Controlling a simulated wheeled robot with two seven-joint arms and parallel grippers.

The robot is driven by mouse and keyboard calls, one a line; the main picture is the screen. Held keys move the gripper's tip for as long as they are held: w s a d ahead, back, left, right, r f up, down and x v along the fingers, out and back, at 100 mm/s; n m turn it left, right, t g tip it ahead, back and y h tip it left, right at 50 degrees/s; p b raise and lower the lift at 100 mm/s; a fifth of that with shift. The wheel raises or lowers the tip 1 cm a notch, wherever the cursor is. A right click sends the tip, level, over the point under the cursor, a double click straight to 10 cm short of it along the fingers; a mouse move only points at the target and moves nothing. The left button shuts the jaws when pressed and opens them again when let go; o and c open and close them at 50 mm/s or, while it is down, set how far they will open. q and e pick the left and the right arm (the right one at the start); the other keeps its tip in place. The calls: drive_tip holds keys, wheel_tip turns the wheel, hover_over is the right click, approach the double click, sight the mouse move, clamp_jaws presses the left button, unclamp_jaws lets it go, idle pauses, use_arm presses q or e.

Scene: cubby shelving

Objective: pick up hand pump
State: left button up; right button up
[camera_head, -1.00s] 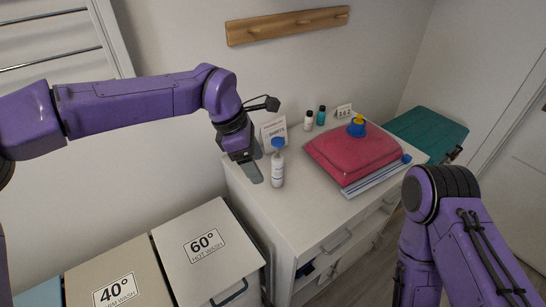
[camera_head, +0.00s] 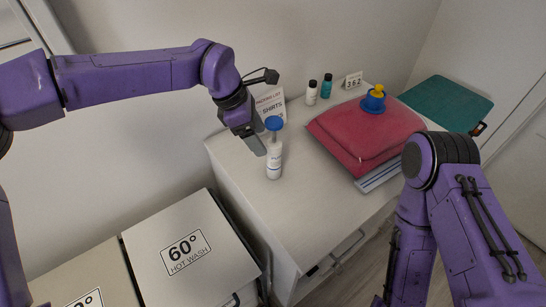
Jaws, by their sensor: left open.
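A white bottle with a blue top (camera_head: 274,160), which looks like the hand pump, stands upright on the white cabinet top near its left edge. My left gripper (camera_head: 257,145) is open and empty, just left of the bottle at about the height of its upper part. Its grey finger appears right beside the bottle; I cannot tell whether they touch. The far finger is mostly hidden. My right arm comes in at the lower right, but its gripper is out of view.
A red folded cloth (camera_head: 365,130) lies on the white cabinet (camera_head: 290,215) with a blue and yellow object (camera_head: 373,99) on top. Small bottles (camera_head: 312,93) and a packing list sign (camera_head: 270,104) stand behind. A teal case (camera_head: 448,102) is at right, a 60° hamper (camera_head: 190,250) at lower left.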

sight(270, 153)
use_arm(q)
drive_tip(key=p+x, duration=0.1)
drive_tip(key=x, duration=0.6)
drive_tip(key=shift+d, duration=0.15)
drive_tip(key=shift+s, duration=0.1)
drive_tip(key=c, duration=1.2)
